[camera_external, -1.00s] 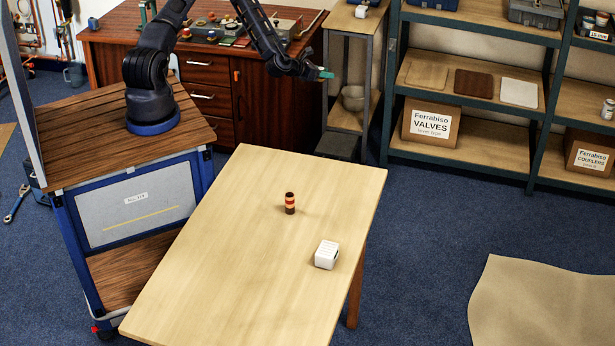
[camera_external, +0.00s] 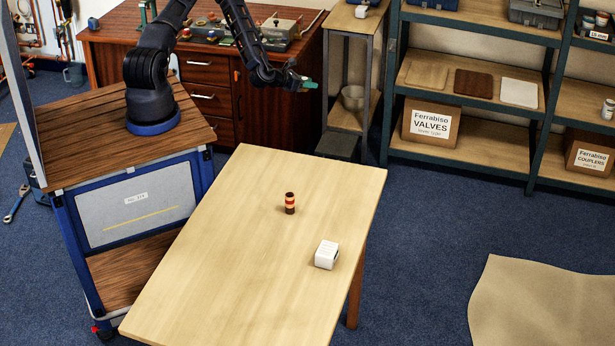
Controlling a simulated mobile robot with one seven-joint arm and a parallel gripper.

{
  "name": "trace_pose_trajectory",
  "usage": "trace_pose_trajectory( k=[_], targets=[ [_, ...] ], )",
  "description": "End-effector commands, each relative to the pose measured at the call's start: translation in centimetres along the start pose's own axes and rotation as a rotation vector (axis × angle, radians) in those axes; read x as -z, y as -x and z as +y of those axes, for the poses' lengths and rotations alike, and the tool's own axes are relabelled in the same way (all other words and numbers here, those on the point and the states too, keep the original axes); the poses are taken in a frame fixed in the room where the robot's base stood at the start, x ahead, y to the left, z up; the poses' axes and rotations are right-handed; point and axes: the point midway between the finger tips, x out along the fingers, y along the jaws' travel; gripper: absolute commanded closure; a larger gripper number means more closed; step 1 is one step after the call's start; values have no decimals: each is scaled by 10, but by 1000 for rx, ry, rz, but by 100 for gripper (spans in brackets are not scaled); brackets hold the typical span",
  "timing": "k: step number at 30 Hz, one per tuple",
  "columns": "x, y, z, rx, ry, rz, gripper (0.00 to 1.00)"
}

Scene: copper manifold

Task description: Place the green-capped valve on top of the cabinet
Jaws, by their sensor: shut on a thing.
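My gripper (camera_external: 298,83) is in front of the dark reddish wooden cabinet with drawers (camera_external: 205,72), near its right end, at the tip of my dark arm. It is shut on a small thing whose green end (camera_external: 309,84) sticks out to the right. This looks like the green-capped valve; the rest of it is hidden by the fingers or too small to tell. The cabinet's top (camera_external: 120,22) holds several small parts and a grey box. In this picture my arm covers part of the cabinet's front and top.
A narrow stand (camera_external: 349,75) is right of my gripper. Metal shelves (camera_external: 475,95) with labelled cartons stand at the right.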

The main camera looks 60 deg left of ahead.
Motion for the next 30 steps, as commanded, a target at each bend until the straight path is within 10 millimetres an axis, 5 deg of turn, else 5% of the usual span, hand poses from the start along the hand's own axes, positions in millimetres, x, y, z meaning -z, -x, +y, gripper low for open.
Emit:
trace_pose_trajectory(
  k=[7, 14, 20, 30],
  targets=[
    [-38, 16, 0, 0, -2, -2, 94],
    [-40, -10, 44, -61, 24, 1, 94],
    [-45, -34, 102, -135, 54, 3, 94],
    [-51, -65, 233, -280, 112, 7, 94]
  ],
)
